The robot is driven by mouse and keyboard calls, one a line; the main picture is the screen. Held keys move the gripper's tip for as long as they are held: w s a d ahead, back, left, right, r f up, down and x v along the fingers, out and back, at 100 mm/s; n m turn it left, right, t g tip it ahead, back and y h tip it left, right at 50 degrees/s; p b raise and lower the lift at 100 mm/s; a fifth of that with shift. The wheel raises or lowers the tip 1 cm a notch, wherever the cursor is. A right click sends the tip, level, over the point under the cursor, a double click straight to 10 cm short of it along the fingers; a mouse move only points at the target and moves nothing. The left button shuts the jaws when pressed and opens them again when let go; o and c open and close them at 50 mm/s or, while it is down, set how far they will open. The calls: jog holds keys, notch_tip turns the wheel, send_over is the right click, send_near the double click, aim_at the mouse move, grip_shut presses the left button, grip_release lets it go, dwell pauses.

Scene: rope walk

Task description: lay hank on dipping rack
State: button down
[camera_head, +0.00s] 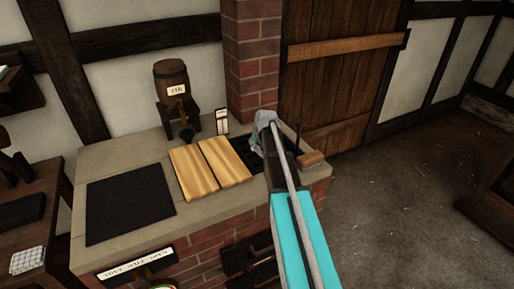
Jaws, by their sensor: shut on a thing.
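My gripper (264,128) is over the right end of the brick counter. It is seen from behind along my arm, so its fingertips are mostly hidden. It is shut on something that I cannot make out. No hank can be told apart in this view. A dark, slatted-looking opening (254,162) lies just below and left of my gripper, partly covered by my arm. It may be the dipping rack, but I cannot tell for sure.
The counter (135,165) holds a black plate (130,203), two wooden boards (208,166), a labelled barrel (172,85) with a tap, and a small white gauge (222,122). A wooden handle (312,158) lies right of my arm. Open floor (400,190) is at right.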

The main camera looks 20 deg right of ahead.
jog(key=shift+c, duration=2.3)
grip_release()
jog(key=shift+r, duration=0.15)
jog(key=p+v, duration=1.1)
jog(key=shift+s+r, duration=0.25)
jog(key=shift+r, duration=0.05)
jog(key=s+a+f+g, duration=0.1)
jog(key=s+a+g, duration=0.3)
jog(key=s+a, duration=1.7)
jog(key=shift+s+a+f, duration=0.2)
jog(key=shift+a, duration=0.8)
